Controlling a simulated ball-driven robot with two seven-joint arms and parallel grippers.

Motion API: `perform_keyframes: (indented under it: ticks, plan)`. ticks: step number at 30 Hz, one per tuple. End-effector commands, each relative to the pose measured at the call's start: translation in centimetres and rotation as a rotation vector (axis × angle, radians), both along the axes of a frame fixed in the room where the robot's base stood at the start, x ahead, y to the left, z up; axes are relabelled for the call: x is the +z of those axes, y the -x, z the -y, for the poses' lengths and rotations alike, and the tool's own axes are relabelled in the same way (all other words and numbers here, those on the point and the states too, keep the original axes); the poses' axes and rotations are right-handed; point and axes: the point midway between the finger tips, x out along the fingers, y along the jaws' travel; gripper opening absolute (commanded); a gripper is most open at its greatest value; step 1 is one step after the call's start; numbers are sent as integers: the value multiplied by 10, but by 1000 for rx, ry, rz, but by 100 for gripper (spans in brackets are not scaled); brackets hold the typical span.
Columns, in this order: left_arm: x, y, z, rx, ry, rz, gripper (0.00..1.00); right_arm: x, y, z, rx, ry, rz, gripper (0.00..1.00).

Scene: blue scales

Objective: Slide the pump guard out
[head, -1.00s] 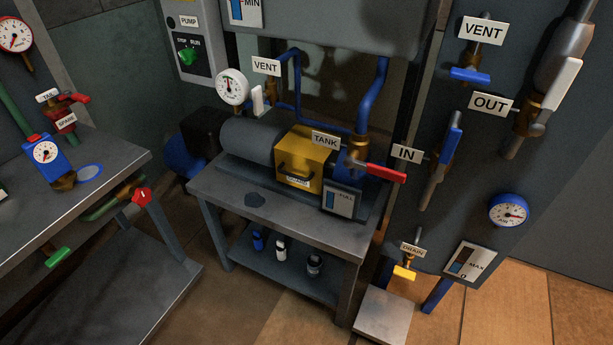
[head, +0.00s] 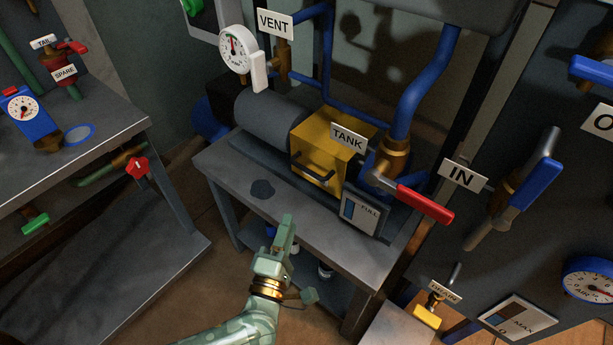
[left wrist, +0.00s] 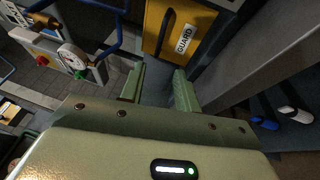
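The pump guard (head: 311,143) is a yellow box with a dark handle (head: 312,170) on its front. It sits over the end of the grey pump body (head: 262,117) on the bench. In the left wrist view the guard (left wrist: 198,22) is beyond the fingertips, with its GUARD label showing. My left gripper (head: 290,222) is in front of the bench, below and left of the guard, apart from it. In the left wrist view its two fingers (left wrist: 158,82) stand apart with nothing between them. My right gripper is not in view.
The TANK valve's red lever (head: 424,204) and the FULL gauge plate (head: 361,212) stand right of the guard. Blue pipes (head: 421,85) rise behind. The bench top (head: 225,168) is clear in front, apart from a dark stain (head: 262,189).

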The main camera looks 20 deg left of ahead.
Motion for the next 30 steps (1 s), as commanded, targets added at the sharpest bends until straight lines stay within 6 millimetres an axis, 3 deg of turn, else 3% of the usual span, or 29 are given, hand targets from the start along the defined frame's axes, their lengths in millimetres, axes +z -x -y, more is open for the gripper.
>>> perform_keyframes:
  ticks: [9,15,21,29,30]
  plan:
    - [10,-81,-4,0,-3,1,32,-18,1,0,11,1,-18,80]
    - [16,-116,-6,0,-4,-1,32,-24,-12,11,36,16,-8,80]
    - [21,-130,-6,-1,-4,0,32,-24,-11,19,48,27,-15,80]
    - [22,-131,-6,-1,-4,0,32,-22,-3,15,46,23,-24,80]
    - [22,-131,-6,-1,-4,0,21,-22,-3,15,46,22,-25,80]
